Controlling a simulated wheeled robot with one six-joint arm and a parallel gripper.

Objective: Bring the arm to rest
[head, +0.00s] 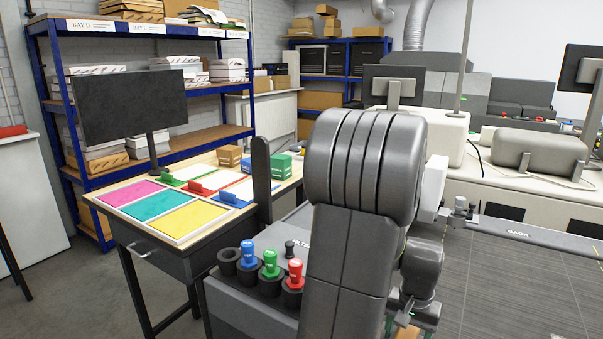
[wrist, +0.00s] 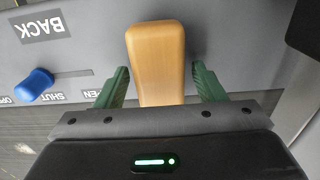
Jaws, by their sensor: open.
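My arm (head: 362,165) stands bent in the middle of the head view and hides much of what lies behind it. In the wrist view my gripper (wrist: 162,86) is open, with its two green fingers on either side of a tan, wood-coloured handle or block (wrist: 156,45). A gap shows between each finger and the block, so the fingers do not grip it. A bit of tan (head: 407,332) shows below the arm at the bottom edge of the head view.
A grey panel in the wrist view has a blue knob (wrist: 35,86) by OPEN and SHUT marks and a BACK label (wrist: 42,28). A table with coloured sheets (head: 160,212) stands left. Several coloured-topped items (head: 270,265) sit in holders near my arm.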

